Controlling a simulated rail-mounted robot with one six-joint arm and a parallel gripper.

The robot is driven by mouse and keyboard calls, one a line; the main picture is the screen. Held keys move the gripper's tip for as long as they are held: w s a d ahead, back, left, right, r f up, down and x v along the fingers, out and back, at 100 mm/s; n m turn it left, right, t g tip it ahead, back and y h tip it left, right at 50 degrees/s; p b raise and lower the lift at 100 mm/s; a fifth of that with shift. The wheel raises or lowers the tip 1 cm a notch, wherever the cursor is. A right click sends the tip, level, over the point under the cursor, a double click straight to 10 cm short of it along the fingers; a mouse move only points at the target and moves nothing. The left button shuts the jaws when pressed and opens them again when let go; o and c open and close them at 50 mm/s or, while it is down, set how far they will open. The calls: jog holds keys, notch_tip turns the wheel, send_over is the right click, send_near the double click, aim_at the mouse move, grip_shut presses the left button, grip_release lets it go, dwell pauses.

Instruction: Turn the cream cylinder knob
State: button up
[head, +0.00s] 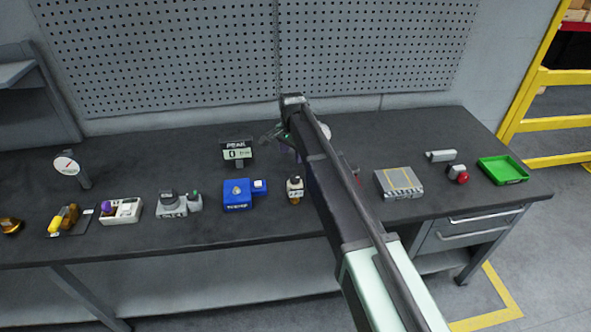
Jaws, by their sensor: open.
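A small upright cream and dark cylinder (295,188) stands near the front of the bench, just left of my arm; it looks like the cream cylinder knob, but it is too small to be sure. My gripper (275,137) is farther back over the bench, above and slightly left of this cylinder in the picture, and apart from it. It is open, with nothing seen in it. My arm link hides part of the gripper and the bench right of the cylinder.
A blue box (237,195) is just left of the cylinder, with a PEAK display (237,150) behind it. A grey device (174,205), a white box (121,211) and a gauge (67,166) are farther left. A grey block (399,183) and green tray (503,170) are right.

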aim_at(295, 178)
jog(key=f+m+b, duration=0.1)
jog(key=f+b, duration=0.6)
jog(key=f+m+b, duration=0.1)
jog(key=f+b, duration=0.3)
jog(key=shift+d+m, duration=0.3)
jog(key=shift+d, duration=0.05)
jog(key=shift+r, duration=0.1)
jog(key=c, duration=0.9)
jog(key=shift+c, duration=0.2)
